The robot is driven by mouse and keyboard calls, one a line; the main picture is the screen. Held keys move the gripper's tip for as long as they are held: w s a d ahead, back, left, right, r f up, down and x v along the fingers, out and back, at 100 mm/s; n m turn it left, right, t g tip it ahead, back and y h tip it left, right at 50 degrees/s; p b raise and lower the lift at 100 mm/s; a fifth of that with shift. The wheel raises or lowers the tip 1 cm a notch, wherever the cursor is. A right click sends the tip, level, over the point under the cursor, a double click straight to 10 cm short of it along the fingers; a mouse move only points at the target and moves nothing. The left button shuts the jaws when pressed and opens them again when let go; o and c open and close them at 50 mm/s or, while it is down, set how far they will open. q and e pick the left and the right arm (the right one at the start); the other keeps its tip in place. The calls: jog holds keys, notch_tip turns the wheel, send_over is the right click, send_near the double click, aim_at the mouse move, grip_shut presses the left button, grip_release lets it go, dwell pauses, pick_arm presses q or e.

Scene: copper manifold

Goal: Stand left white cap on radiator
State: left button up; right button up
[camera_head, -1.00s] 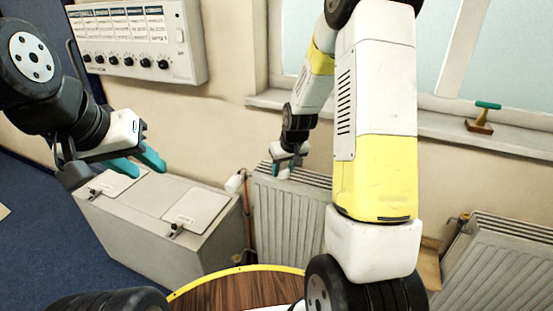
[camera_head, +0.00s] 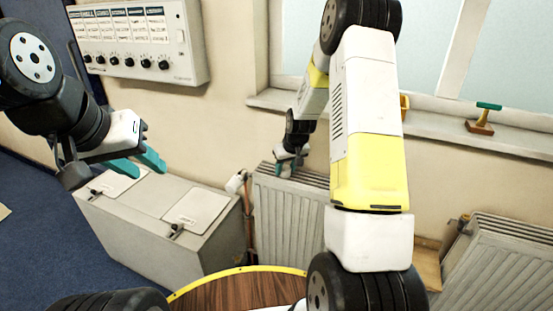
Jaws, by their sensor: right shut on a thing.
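My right gripper (camera_head: 284,170) is at the top of the left radiator (camera_head: 290,215), near its left end. It is shut on a small pale thing, taken to be the white cap (camera_head: 284,174), mostly hidden by the fingers. I cannot tell whether the cap touches the radiator top. A white fitting (camera_head: 235,183) tops the pipe just left of the radiator. My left gripper (camera_head: 138,165) has teal fingers spread apart, open and empty, above the grey chest.
The grey chest (camera_head: 150,235) with two lids stands left of the radiator. A second radiator (camera_head: 500,262) is at the right. A green-handled stamp (camera_head: 482,120) rests on the windowsill (camera_head: 430,118). A round wooden table (camera_head: 230,292) is in front.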

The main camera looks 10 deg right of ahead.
jog(key=o, duration=1.3)
jog(key=shift+f, duration=0.1)
jog(key=s+a+v, duration=0.1)
jog(key=v, duration=1)
jog(key=s+a+f+v, duration=0.1)
jog(key=a+v, duration=0.1)
jog(key=v, duration=1)
jog(key=shift+m+t+y, duration=0.7)
jog(key=shift+m+t, duration=0.1)
jog(key=s+a+r, duration=0.1)
jog(key=s+r, duration=0.2)
jog(key=s, duration=0.4)
jog(key=s+a+r, duration=0.1)
jog(key=s+r, duration=0.1)
jog(key=s, duration=0.5)
jog(key=s+a+r, duration=0.1)
jog(key=s+r, duration=0.2)
jog(key=s, duration=0.5)
jog(key=shift+a+r, duration=0.3)
jog(key=shift+a, duration=0.05)
